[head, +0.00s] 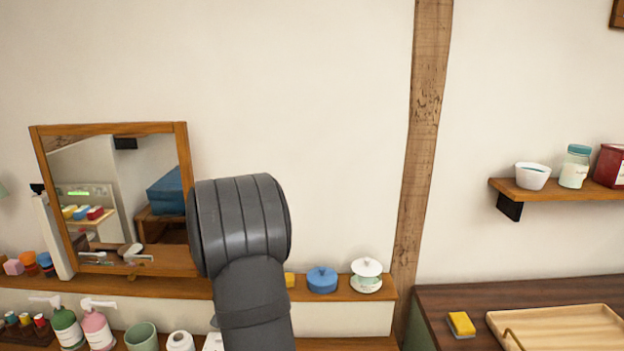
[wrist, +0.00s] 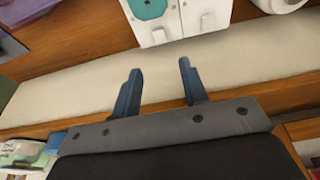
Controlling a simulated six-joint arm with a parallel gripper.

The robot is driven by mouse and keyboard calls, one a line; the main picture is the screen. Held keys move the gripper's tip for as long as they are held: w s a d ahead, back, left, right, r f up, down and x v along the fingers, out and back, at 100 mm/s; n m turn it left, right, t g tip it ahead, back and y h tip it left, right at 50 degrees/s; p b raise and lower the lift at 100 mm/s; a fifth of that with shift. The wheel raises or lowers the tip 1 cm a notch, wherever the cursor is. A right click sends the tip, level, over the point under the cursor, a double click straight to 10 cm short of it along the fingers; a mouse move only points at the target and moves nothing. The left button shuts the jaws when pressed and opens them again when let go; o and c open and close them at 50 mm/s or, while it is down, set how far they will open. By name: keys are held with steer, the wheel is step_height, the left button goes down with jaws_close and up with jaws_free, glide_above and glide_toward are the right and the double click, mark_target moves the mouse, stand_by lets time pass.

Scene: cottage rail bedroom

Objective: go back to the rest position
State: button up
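My gripper (wrist: 160,85) shows in the wrist view with its two blue-grey fingers apart and nothing between them. Past the fingertips is a pale upright band (wrist: 240,72) between wooden surfaces. In the head view a dark rounded section of my arm rises in front of the wooden ledge; the gripper's fingers do not show there.
A mirror (head: 182,200), a blue lidded pot (head: 322,279) and a white lidded bowl (head: 366,275) stand on the ledge (head: 345,294). Pump bottles (head: 97,330) stand lower left. A tray (head: 560,325) and sponge (head: 461,324) lie right. A shelf (head: 560,191) holds jars.

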steer(key=x, duration=0.9)
steer(key=shift+f, duration=0.35)
steer(key=shift+s+t, duration=0.1)
steer(key=shift+t, duration=0.5)
steer(key=shift+s, duration=0.1)
steer(key=v, duration=1.5)
steer(key=shift+w+r, duration=0.25)
